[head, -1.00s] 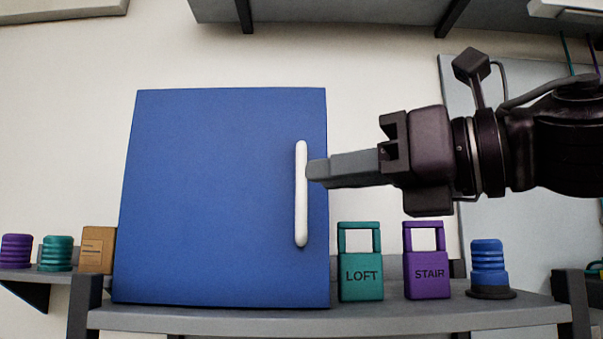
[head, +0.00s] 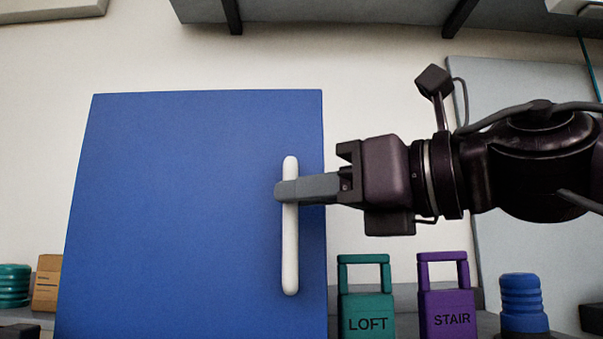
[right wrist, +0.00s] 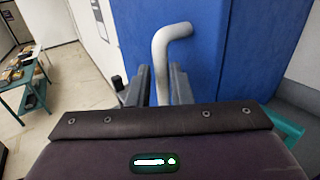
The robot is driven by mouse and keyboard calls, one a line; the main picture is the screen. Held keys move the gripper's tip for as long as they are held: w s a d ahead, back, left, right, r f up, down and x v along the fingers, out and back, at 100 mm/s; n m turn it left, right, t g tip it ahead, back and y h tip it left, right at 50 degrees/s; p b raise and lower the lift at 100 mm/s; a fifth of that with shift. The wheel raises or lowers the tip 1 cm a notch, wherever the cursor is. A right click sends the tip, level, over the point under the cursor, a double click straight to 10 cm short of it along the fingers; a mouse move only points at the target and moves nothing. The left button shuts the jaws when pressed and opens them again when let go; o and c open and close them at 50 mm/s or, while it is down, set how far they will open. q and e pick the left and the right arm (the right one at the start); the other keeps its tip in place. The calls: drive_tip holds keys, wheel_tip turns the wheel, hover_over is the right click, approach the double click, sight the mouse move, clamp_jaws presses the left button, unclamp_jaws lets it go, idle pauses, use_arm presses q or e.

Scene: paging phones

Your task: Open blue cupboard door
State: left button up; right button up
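The blue cupboard door (head: 190,220) fills the left and middle of the head view and looks closed. Its long white upright handle (head: 290,250) is near the door's right edge. My right gripper (head: 287,190) reaches in from the right, with its fingers across the upper half of the handle. In the right wrist view the white handle (right wrist: 161,70) runs between the two grey fingers (right wrist: 160,88), which lie close against it on both sides. The near finger hides a short part of the handle in the head view. My left gripper is not in view.
A teal LOFT block (head: 366,315) and a purple STAIR block (head: 446,310) stand right of the door, beside a blue ribbed object (head: 522,295). A brown box (head: 47,285) and a teal ribbed object (head: 14,285) stand left. A teal table (right wrist: 25,85) is farther off.

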drive_tip(key=x, duration=0.2)
drive_tip(key=shift+w+a+f, duration=0.15)
drive_tip(key=shift+w+f, duration=0.05)
drive_tip(key=shift+w, duration=0.15)
drive_tip(key=shift+a, duration=0.3)
drive_tip(key=shift+s+d, duration=0.15)
drive_tip(key=shift+c, duration=0.3)
drive_tip(key=shift+d, duration=0.1)
drive_tip(key=shift+c, duration=1.4)
clamp_jaws()
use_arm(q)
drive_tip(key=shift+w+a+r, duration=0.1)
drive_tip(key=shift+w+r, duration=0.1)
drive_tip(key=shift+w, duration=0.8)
